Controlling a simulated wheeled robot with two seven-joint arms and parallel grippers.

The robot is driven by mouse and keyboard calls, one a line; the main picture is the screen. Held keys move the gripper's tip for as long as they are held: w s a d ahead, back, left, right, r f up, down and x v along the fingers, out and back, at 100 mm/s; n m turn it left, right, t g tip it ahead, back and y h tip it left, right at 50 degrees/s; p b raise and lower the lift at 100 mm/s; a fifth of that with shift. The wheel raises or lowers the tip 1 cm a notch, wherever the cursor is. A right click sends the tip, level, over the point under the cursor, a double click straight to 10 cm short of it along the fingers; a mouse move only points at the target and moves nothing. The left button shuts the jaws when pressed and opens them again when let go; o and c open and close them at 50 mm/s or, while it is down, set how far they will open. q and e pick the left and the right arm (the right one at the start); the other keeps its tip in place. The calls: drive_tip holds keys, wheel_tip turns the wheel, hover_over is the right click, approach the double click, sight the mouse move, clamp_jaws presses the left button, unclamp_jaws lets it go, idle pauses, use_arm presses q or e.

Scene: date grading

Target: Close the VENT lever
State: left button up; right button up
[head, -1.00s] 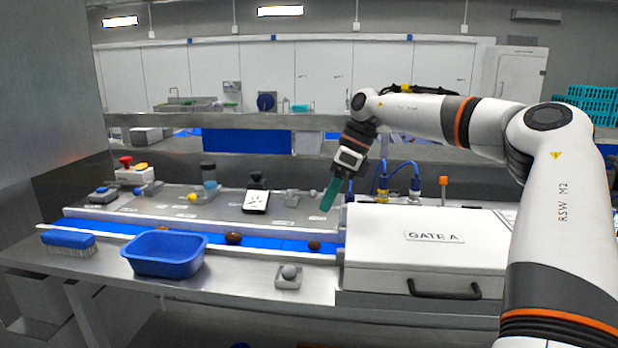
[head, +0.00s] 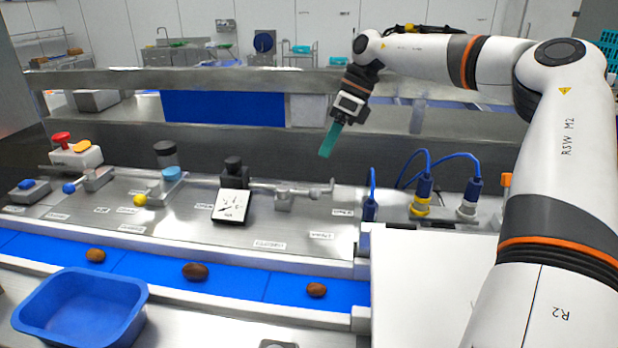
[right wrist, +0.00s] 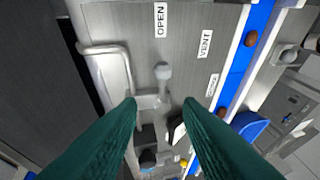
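The VENT lever shows in the right wrist view as a grey ball knob (right wrist: 162,72) on a short arm over a metal base, its knob end toward the OPEN label (right wrist: 160,20). The VENT label (right wrist: 205,43) lies beside it. In the head view the lever's metal base (head: 284,201) stands on the steel panel, with its labels small and blurred. My right gripper (head: 326,154) hangs above and behind the lever, apart from it. In the right wrist view its two green fingers (right wrist: 160,104) are spread with nothing gripped between them. My left gripper is not in view.
A bent metal pipe (right wrist: 126,68) runs close beside the lever. A black-topped gauge (head: 232,205) stands left of it. Blue-cabled connectors (head: 422,195) stand to the right. In front, a blue belt (head: 250,283) carries dates; a blue tub (head: 82,305) sits at front left.

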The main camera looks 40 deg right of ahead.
drive_tip(key=p+x, duration=0.2)
drive_tip(key=x, duration=0.7)
drive_tip(key=shift+s+a+p, duration=0.1)
drive_tip(key=shift+a+p, duration=0.05)
drive_tip(key=shift+p, duration=0.25)
drive_tip(key=shift+a+f, duration=0.3)
drive_tip(key=shift+f, duration=0.3)
clamp_jaws()
